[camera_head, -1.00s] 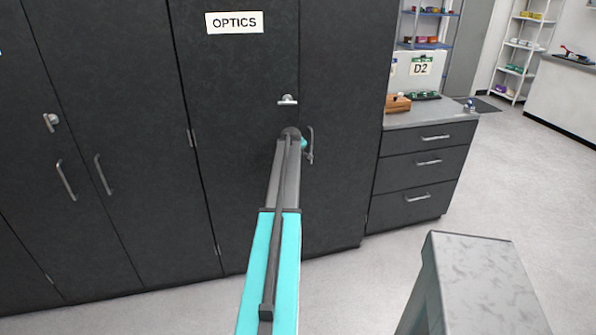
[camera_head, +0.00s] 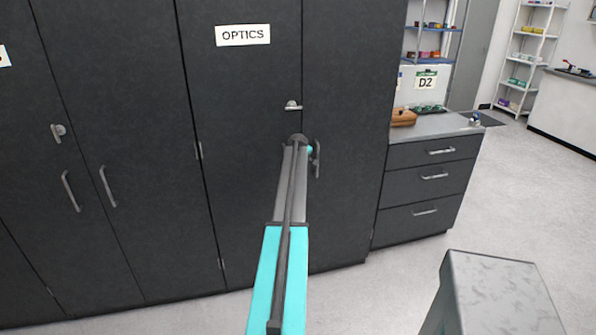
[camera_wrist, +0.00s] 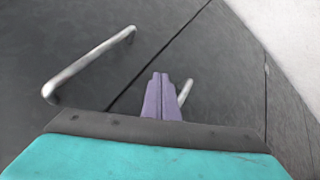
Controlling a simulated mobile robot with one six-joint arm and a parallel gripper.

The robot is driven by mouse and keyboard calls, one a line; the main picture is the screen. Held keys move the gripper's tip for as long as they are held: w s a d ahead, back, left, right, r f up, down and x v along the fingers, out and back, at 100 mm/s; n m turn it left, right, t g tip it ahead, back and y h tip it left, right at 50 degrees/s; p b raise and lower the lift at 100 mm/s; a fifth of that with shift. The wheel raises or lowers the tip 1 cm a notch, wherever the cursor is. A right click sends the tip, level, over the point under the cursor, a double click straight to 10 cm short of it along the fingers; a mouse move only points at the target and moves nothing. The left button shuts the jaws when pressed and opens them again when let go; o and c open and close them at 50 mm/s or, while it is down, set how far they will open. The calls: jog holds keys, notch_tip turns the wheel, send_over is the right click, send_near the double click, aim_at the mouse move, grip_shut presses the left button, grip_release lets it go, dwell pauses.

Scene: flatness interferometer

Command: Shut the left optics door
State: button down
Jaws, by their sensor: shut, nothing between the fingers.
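The optics cabinet's left door (camera_head: 242,75) is a tall dark panel with an OPTICS label (camera_head: 243,35) and a small lock lever (camera_head: 292,105). It looks flush, or nearly so, with the right door (camera_head: 345,90); a small gap cannot be ruled out. The right door's bar handle (camera_head: 317,158) shows right of my arm and at left in the wrist view (camera_wrist: 90,65). My purple gripper fingers (camera_wrist: 162,78) are together and empty, close to the left door. They partly hide its handle (camera_wrist: 186,91); contact cannot be judged. The fingertips are hidden in the head view.
A dark cabinet with two bar handles (camera_head: 70,191) stands to the left. A drawer unit (camera_head: 427,190) with a box and tray on top is right of the optics cabinet. A grey-topped block (camera_head: 495,285) is at the lower right. Floor is clear between.

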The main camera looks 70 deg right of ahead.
jog(key=s+a+r+b, duration=0.3)
jog(key=s+a+r, duration=0.2)
jog(key=s+r, duration=0.2)
jog(key=shift+s+a+r, duration=0.2)
jog(key=shift+s+r, duration=0.2)
jog(key=shift+r, duration=0.1)
dwell(0.6)
dwell(0.4)
